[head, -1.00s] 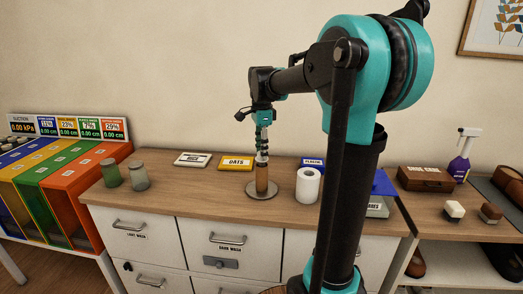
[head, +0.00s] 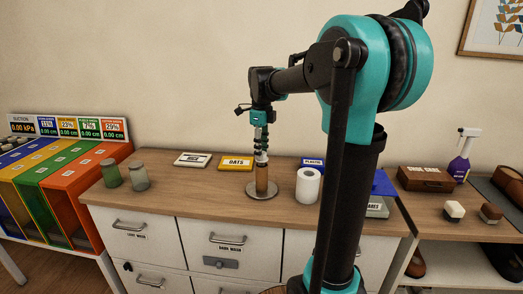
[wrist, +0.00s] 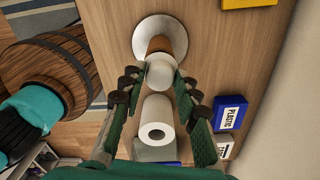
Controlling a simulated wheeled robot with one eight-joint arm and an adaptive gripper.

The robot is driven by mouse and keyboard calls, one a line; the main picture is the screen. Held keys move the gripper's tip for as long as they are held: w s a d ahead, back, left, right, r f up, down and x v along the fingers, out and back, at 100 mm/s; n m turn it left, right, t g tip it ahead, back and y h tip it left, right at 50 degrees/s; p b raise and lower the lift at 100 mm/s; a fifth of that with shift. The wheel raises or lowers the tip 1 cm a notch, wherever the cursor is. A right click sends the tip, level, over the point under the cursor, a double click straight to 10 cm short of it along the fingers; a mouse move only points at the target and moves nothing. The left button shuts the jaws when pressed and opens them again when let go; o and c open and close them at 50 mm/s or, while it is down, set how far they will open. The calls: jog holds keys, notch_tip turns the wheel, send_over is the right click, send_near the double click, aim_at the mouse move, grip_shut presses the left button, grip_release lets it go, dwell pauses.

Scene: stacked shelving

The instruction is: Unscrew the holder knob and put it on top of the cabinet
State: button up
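The holder is a brown post (head: 262,180) on a round metal base (head: 262,194), upright on the wooden cabinet top (head: 225,186). In the wrist view its pale, rounded knob (wrist: 160,74) sits at the end of the post, above the base (wrist: 148,30). In the wrist view my gripper (wrist: 159,82) is open, with one finger on each side of the knob. A gap shows between each finger and the knob.
A white paper roll (head: 307,187) stands right of the holder. Two jars (head: 139,178) stand at the left. The cabinet top between jars and holder is clear.

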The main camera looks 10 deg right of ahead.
jog(key=c, duration=0.4)
jog(key=n, duration=1.1)
jog(key=shift+n, duration=0.3)
jog(key=shift+s, duration=0.1)
jog(key=n, duration=1.1)
